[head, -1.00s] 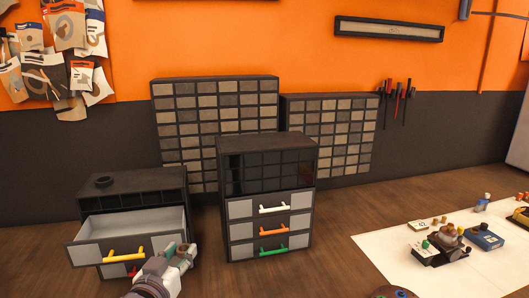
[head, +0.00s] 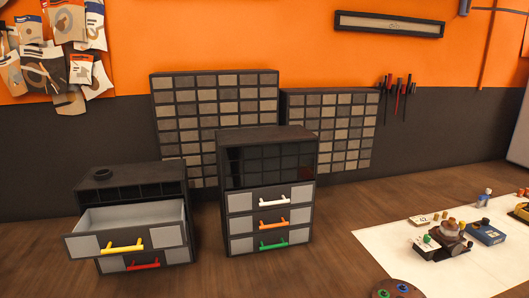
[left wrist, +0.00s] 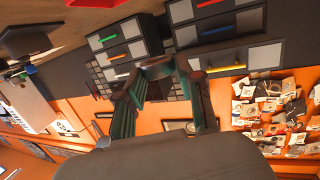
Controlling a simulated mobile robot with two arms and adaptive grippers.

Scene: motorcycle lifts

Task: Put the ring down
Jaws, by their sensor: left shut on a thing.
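My left gripper (left wrist: 160,84) shows only in the left wrist view, its green-padded fingers shut on a dark ring (left wrist: 155,72) at the fingertips. The ring's outline is hard to make out against the drawers behind it. My right gripper is not in view.
A taller cabinet (head: 267,140) with white, orange and green handles stands right of the low one, its drawers shut. Bin racks (head: 215,85) stand behind against the wall. A white sheet (head: 385,240) with several small parts lies at the right.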

